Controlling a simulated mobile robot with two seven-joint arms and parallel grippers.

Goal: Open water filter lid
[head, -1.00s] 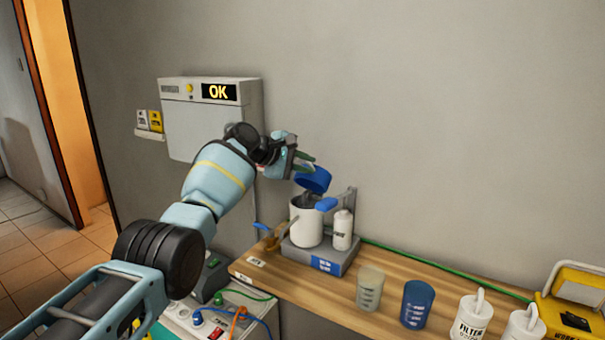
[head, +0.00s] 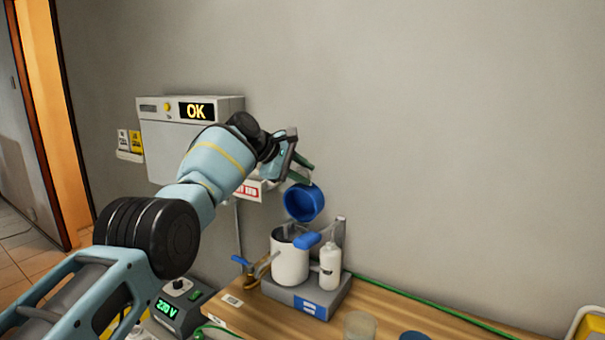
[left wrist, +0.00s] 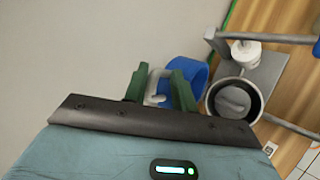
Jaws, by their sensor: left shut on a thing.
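The water filter is a white canister (head: 289,261) on a grey and blue base (head: 312,300) at the back of the wooden bench. Its top is uncovered in the left wrist view, where I see into its round mouth (left wrist: 236,97). The blue lid (head: 303,203) is up above the canister, apart from it and tilted. My left gripper (head: 303,172) is above the lid, with green fingers shut on the lid's pale loop handle. The handle (left wrist: 155,88) shows between the fingers (left wrist: 158,90) in the left wrist view, with the blue lid (left wrist: 194,76) beside them. My right gripper is not in view.
A white bottle (head: 330,266) stands beside the canister, and a blue-gripped lever (head: 306,241) is at its rim. A grey wall cabinet (head: 165,140) reading OK is behind my left arm. Cups (head: 359,326) stand at the front.

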